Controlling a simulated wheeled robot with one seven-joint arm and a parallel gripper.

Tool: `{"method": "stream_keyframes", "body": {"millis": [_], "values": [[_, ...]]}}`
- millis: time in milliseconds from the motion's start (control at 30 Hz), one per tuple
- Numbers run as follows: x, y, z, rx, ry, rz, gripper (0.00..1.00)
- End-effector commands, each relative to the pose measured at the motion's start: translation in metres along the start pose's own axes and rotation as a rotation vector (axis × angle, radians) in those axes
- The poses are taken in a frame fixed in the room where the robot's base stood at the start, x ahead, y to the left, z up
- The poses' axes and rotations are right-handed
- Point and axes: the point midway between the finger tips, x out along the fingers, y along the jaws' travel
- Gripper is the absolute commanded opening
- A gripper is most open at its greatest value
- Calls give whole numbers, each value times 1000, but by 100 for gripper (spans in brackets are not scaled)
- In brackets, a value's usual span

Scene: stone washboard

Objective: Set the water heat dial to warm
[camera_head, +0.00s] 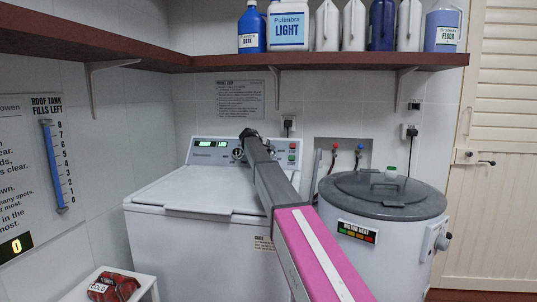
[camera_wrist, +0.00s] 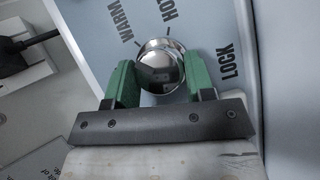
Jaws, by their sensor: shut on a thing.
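The water heat dial (camera_wrist: 161,64) is a round chrome knob on a pale blue-grey panel in the wrist view. The word WARM is at its upper left, HOT above it and LOCK at its right. I cannot make out a pointer on the knob. My gripper (camera_wrist: 159,72) has its green fingers on either side of the knob and is shut on it. In the head view my arm reaches to the control panel (camera_head: 212,146) at the back of the white washing machine (camera_head: 185,192). My arm hides part of that panel, and the fingers are too small to tell there.
A shelf (camera_head: 335,61) with several bottles runs above the machine. A black plug (camera_wrist: 12,58) shows at the left of the wrist view. Taps sit on the back wall.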

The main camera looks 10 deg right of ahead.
Motion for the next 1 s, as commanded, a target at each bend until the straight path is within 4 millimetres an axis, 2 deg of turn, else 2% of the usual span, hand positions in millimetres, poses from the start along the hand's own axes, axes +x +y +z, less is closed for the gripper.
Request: {"method": "stream_keyframes", "body": {"millis": [400, 1000], "values": [[0, 2, -1, 189, -7, -105, 25], [0, 2, 0, 223, -8, -125, 25]]}}
